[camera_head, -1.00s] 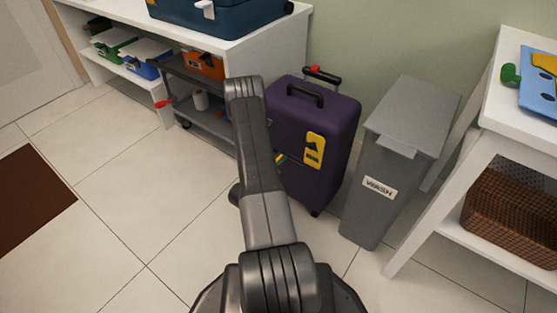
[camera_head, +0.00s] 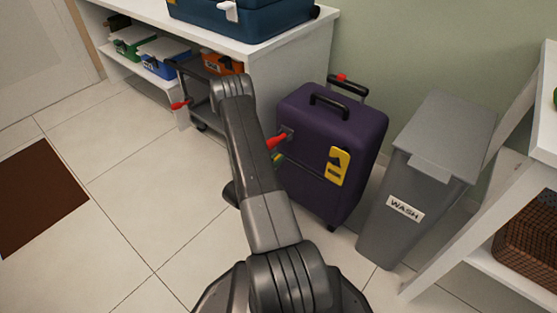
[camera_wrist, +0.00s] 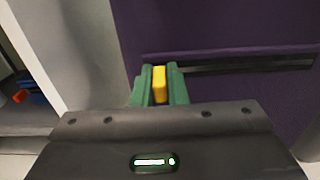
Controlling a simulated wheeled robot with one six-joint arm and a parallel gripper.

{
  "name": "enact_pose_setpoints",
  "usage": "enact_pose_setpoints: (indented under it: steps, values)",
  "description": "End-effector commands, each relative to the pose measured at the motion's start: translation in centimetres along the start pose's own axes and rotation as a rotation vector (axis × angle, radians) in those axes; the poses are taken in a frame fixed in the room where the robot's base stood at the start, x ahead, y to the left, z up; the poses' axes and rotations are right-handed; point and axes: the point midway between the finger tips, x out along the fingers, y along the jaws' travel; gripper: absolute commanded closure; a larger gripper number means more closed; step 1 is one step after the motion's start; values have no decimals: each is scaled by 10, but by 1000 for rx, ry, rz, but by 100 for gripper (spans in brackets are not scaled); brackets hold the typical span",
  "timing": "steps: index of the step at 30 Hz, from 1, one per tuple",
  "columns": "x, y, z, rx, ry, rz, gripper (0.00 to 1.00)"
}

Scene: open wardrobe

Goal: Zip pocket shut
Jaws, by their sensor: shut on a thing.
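The purple suitcase (camera_head: 345,130) stands upright on the floor, with a yellow tag on its front. Its pocket shows as a dark slit (camera_wrist: 250,62) across the purple front in the wrist view, running right from my fingers. My gripper (camera_wrist: 159,85) has green fingers closed on a small yellow pull tab (camera_wrist: 159,82) at the slit's left part. In the head view my arm hides most of the gripper; a bit of green and yellow (camera_head: 278,160) shows at the suitcase's left edge. The slit looks open to the right of my fingers.
A red piece (camera_head: 276,142) juts out at the suitcase's left side. A grey WASH bin (camera_head: 420,180) stands close on the right. A grey trolley (camera_head: 200,100) and white shelf (camera_head: 290,60) are behind left.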

Motion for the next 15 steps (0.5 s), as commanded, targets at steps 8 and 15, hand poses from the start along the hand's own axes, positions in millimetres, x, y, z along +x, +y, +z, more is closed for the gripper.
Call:
enact_pose_setpoints:
  steps: [8,15]
  values:
    - [0,4,0,5,-1,8,65]
    - [-2,3,1,4,-1,7,65]
